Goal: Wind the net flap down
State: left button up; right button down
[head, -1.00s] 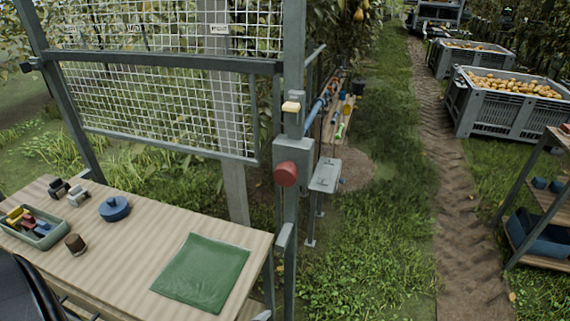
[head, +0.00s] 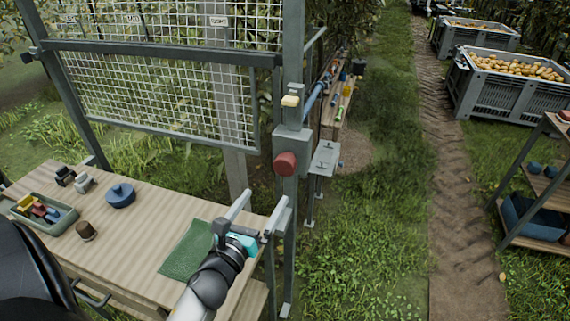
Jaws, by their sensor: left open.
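The net flap (head: 165,100) is a white mesh in a grey frame, hanging behind the table with its lower bar above the grass. On the grey post at its right is a grey box (head: 292,140) with a round red knob (head: 286,163). My right gripper is not in view.
A small grey stand (head: 324,157) is right of the post. Open grass lies further right.

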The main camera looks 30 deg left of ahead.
aim_at(283, 169)
pick_arm(q)
jog(key=w, duration=0.4)
jog(key=w+a, duration=0.1)
jog(key=w, duration=0.4)
jog(key=w+a, duration=0.1)
jog(key=w, duration=0.3)
jog(key=shift+w+a+p, duration=0.2)
jog(key=shift+w+p, duration=0.05)
jog(key=shift+p, duration=0.1)
jog(key=c, duration=1.3)
